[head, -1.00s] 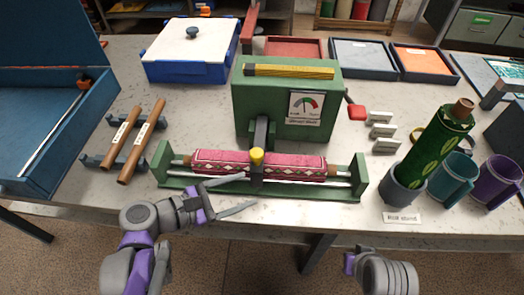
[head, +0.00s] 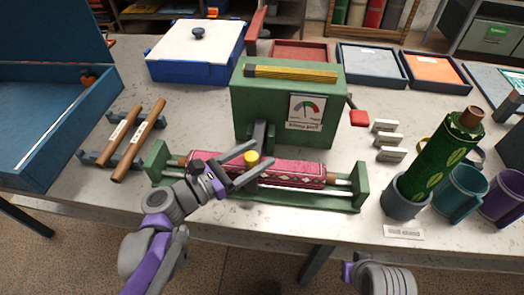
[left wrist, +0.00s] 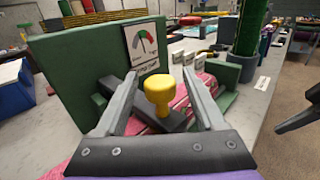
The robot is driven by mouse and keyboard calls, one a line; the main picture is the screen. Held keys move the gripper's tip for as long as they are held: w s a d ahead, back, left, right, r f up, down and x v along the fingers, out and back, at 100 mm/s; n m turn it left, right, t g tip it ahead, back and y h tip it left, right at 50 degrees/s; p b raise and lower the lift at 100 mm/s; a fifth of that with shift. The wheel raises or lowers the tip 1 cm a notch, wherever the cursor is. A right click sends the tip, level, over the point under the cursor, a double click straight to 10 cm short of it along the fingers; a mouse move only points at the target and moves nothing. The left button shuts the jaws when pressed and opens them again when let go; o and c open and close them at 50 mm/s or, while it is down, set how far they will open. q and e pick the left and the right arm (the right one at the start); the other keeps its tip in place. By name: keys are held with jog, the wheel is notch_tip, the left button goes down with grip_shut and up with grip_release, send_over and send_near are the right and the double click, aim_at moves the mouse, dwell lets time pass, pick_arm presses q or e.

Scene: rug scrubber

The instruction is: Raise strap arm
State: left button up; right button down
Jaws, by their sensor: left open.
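The dark strap arm (head: 262,136) runs from the front of the green machine (head: 245,103) down across the pink rolled rug (head: 290,172). Its yellow knob (head: 251,158) stands over the roll. My left gripper (head: 264,153) is open, with its fingers reaching in from the left on either side of the knob. In the left wrist view the yellow knob (left wrist: 158,90) sits between the spread fingers, with a gap on both sides. The strap arm (left wrist: 150,119) passes below it, partly hidden.
Green end posts (head: 361,181) hold the roll. A red-handled crank (head: 359,118) sticks out of the machine's right side. Two wooden rods (head: 138,140) lie on a rack to the left. A green roll (head: 446,150) leans in a grey cup, beside teal and purple mugs.

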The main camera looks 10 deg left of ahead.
pick_arm(q)
jog(key=shift+x, duration=1.15)
grip_shut()
dwell(0.6)
